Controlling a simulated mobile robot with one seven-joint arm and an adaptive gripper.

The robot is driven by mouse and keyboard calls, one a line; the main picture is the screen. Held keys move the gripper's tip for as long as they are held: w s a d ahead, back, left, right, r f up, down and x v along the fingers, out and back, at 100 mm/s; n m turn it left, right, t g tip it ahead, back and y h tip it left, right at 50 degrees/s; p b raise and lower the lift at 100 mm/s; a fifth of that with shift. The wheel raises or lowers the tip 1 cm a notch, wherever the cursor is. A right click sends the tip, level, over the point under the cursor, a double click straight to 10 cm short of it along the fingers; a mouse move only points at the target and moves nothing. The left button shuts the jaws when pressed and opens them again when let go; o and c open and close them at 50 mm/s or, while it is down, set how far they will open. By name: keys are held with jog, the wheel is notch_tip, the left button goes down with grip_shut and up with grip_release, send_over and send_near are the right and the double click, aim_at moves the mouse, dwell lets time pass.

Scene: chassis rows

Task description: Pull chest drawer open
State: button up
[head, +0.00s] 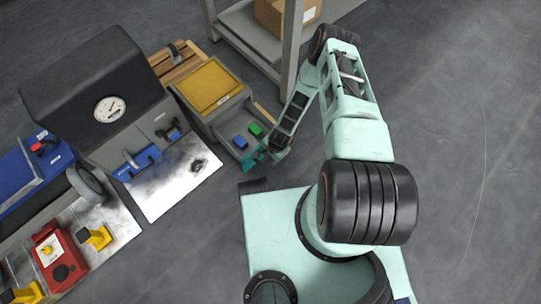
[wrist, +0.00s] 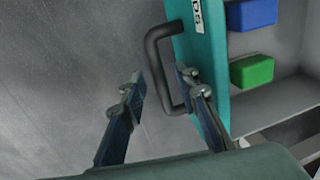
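The chest (head: 207,90) has a yellow top, and its drawer stands out from its front, partly open. The drawer front (wrist: 204,60) is teal with a white label and a black bar handle (wrist: 157,68). A blue block (head: 240,142) and a green block (head: 256,129) lie inside the drawer; both also show in the wrist view. My gripper (wrist: 160,82) is open. One finger is between the handle bar and the drawer front, the other is outside the bar with a gap. In the head view my gripper (head: 260,156) is small at the drawer front.
A dark machine with a round gauge (head: 109,109) and a bench plate (head: 182,172) stand left of the chest. A metal shelf (head: 262,42) with a cardboard box (head: 284,14) stands behind. A wooden pallet (head: 178,64) is beside the chest. The grey floor (head: 455,140) at right is clear.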

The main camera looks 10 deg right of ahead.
notch_tip(320, 180, up, 12)
jog(key=s+d, duration=0.1)
jog(key=shift+s, duration=0.4)
jog(key=shift+d+f, duration=0.1)
dwell(0.5)
